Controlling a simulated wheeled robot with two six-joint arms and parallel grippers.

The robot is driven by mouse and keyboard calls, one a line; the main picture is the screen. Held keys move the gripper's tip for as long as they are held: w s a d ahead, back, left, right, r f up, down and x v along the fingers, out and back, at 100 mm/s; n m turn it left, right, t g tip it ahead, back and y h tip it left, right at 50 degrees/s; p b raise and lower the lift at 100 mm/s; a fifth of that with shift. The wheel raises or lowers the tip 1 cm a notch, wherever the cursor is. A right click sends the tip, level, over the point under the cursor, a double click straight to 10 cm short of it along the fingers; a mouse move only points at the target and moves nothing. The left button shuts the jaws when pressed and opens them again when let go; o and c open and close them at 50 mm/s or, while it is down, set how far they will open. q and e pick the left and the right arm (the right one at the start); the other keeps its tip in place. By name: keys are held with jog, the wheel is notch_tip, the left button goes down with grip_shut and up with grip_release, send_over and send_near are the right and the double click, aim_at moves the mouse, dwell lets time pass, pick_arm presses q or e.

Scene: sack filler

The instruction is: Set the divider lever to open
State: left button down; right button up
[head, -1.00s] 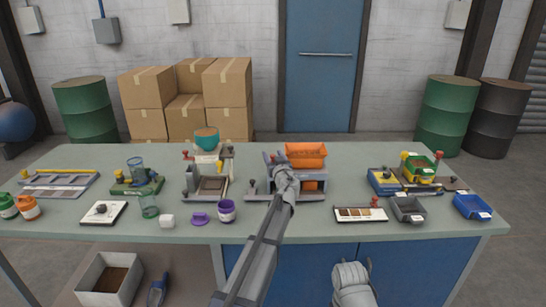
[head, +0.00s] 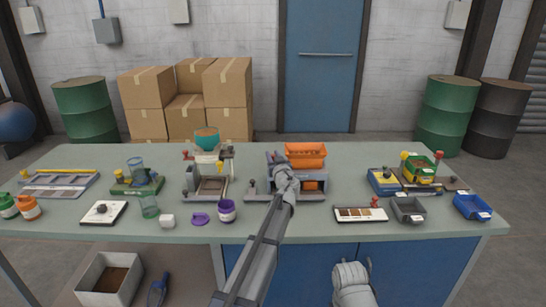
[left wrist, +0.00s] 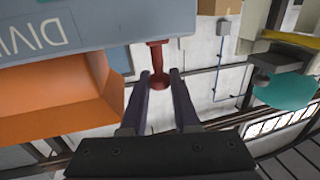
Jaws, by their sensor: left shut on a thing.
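The divider (head: 314,186) is a grey machine with an orange hopper (head: 305,150) on top, at the middle of the bench. Its body with part of an upside-down "DIVI" label (left wrist: 40,35) fills the upper left of the left wrist view. The red divider lever (left wrist: 157,60) hangs from the body's edge there, its round end low between the fingers. My left gripper (left wrist: 161,78) is shut on the lever, one finger on each side. In the head view my left gripper (head: 281,162) is at the divider's left side and hides the lever's grip.
A filler stand with a teal bowl (head: 206,138) is left of the divider. A sample card (head: 361,214), a grey bin (head: 407,210) and a blue bin (head: 471,206) are to the right. A purple jar (head: 227,210) is front left. The bench front before the divider is clear except for my arm.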

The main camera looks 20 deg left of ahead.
pick_arm(q)
jog(key=shift+s+a+h, duration=0.1)
jog(key=shift+h, duration=0.2)
jog(key=shift+s+a+m+t+h, duration=0.1)
jog(key=shift+a+m+t+h, duration=0.25)
jog(key=shift+m+h, duration=0.35)
jog(key=m+h, duration=0.1)
jog(key=m+t+h, duration=0.1)
jog(key=h, duration=0.1)
jog(key=shift+a+h, duration=0.3)
jog(key=shift+a, duration=0.1)
jog(key=shift+w+a+m+g+h, duration=0.2)
jog(key=shift+a+m+h, duration=0.2)
jog(key=shift+m+h, duration=1.05)
jog(key=shift+w+a+m+g+h, duration=0.1)
jog(key=shift+w+a+m+h, duration=0.2)
jog(key=shift+m+h, duration=1.15)
jog(key=shift+w+a+m+g+h, duration=0.15)
jog(key=shift+a+m+h, duration=0.4)
jog(key=shift+h, duration=1.65)
jog(key=c, duration=0.7)
grip_release()
jog(key=shift+d, duration=0.1)
jog(key=shift+o, duration=0.2)
jog(key=shift+s, duration=0.1)
